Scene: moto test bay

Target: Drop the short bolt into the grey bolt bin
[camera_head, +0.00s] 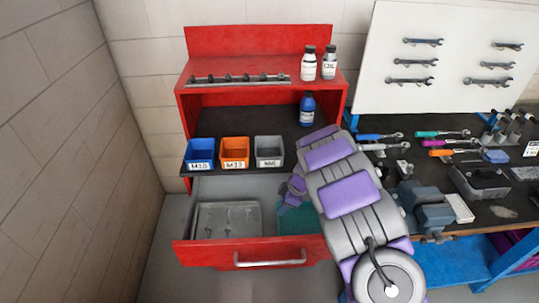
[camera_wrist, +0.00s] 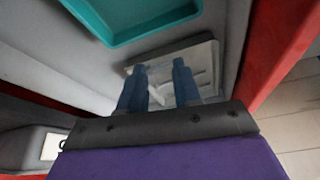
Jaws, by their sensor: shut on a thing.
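The grey bolt bin (camera_head: 269,158), labelled M8, stands at the right end of a row of three bins on the black shelf of the red cabinet. My gripper (camera_wrist: 160,72) shows two blue fingers in the wrist view, shut on a small pale piece that I take for the short bolt (camera_wrist: 154,94); its full shape is hard to make out. In the head view the gripper is over the open drawer, below the bins, partly hidden by my arm. A grey tray (camera_head: 206,222) with several thin bolts lies in the drawer; it also shows beyond the fingers in the wrist view (camera_wrist: 208,58).
A blue bin (camera_head: 200,161) and an orange bin (camera_head: 235,158) stand left of the grey one. The red drawer (camera_head: 215,256) stands open, with a teal tray (camera_head: 300,225) inside. A blue bottle (camera_head: 307,110) stands behind the bins. A cluttered workbench is on the right.

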